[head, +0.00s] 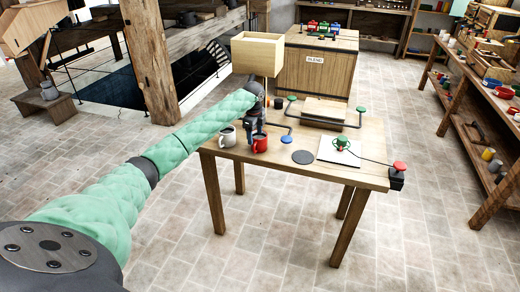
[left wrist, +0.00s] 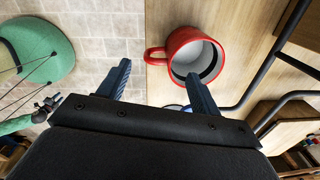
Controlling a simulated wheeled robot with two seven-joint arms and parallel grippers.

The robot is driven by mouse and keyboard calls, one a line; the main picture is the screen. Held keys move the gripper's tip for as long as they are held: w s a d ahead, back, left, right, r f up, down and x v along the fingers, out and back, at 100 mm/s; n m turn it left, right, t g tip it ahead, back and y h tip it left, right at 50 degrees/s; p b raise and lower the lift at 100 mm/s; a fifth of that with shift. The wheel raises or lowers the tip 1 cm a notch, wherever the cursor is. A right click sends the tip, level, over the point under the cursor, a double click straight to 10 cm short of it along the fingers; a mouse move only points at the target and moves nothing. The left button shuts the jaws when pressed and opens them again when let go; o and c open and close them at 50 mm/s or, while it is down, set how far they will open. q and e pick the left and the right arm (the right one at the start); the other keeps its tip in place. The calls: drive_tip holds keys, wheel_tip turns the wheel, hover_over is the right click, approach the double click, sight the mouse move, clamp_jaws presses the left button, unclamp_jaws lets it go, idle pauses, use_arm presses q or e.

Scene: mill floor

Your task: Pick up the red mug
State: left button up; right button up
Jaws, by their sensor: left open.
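The red mug (head: 260,143) stands upright at the near left part of the wooden table (head: 368,178). In the left wrist view the red mug (left wrist: 176,42) shows from above, with a pale inside and its handle towards the left. My left gripper (head: 254,128) is at the mug's far side in the head view. In the left wrist view my left gripper (left wrist: 158,74) is open and empty. The handle lies in line with the gap between its fingers, and the right finger overlaps the mug's lower rim. I cannot tell whether they touch. My right gripper is out of view.
A grey mug (head: 227,137) stands left of the red one. A wooden box (head: 258,53) rises behind.

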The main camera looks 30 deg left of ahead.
sight(256, 145)
use_arm(q)
drive_tip(key=shift+f, duration=0.55)
wheel_tip(256, 145, down, 2)
drive_tip(key=shift+f+p, duration=0.1)
drive_tip(key=shift+p, duration=0.2)
drive_tip(key=f+p, duration=0.2)
drive_tip(key=f, duration=0.1)
drive_tip(key=shift+d+f, duration=0.2)
drive_tip(key=shift+f, duration=0.1)
drive_tip(key=shift+f+p, duration=0.45)
drive_tip(key=shift+f, duration=0.45)
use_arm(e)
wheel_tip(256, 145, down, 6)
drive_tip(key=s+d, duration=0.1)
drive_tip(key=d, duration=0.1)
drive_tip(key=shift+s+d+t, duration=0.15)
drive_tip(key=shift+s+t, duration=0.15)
use_arm(q)
drive_tip(key=shift+c, duration=0.2)
drive_tip(key=c, duration=1.1)
drive_tip(key=shift+c, duration=0.5)
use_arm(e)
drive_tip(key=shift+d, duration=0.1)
use_arm(q)
drive_tip(key=shift+w+r, duration=0.1)
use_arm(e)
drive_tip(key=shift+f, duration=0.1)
